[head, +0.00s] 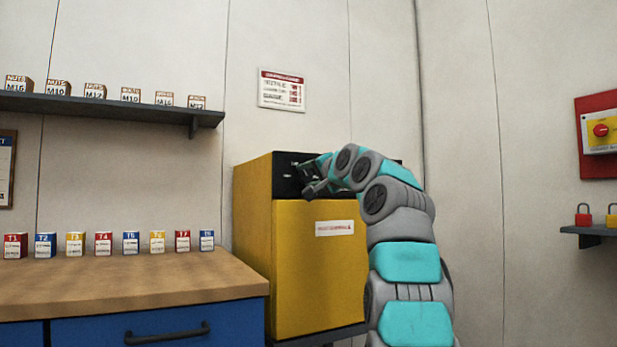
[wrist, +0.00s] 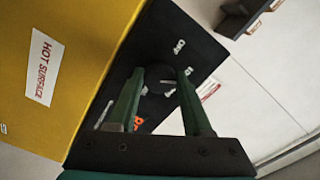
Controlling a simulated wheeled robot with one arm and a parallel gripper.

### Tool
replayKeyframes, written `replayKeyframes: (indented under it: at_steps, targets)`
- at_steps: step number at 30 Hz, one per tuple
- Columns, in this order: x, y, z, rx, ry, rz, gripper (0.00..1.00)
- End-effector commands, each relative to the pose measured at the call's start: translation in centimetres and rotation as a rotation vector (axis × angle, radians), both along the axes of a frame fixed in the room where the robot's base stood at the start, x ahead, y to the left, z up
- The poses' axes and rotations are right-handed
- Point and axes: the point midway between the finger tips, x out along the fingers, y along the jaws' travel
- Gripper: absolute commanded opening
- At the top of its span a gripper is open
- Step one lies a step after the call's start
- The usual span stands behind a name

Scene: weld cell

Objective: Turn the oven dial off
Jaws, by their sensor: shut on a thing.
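The oven is a yellow cabinet (head: 317,270) with a black control panel (head: 287,180) across its top front. The dial (wrist: 160,82) shows in the wrist view as a dark round knob with a pale pointer mark, on the black panel. My gripper (wrist: 161,76) is shut on the dial, one green finger on each side of it. In the head view my gripper (head: 308,176) is at the panel, and my arm hides the dial. White markings and an orange one show around the dial, only partly readable.
A wooden workbench (head: 120,283) with blue drawers and several small labelled boxes stands left of the oven. A shelf (head: 110,108) with nut boxes hangs above it. A red-backed switch panel (head: 600,135) and padlocks (head: 583,215) are at the far right.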

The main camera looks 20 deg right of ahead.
Motion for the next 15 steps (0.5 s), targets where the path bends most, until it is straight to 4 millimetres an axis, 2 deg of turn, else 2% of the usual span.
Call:
replayKeyframes:
  at_steps: [15]
  targets:
    - [0.04,-0.01,-0.11,-0.044,0.001,0.000,0.00]
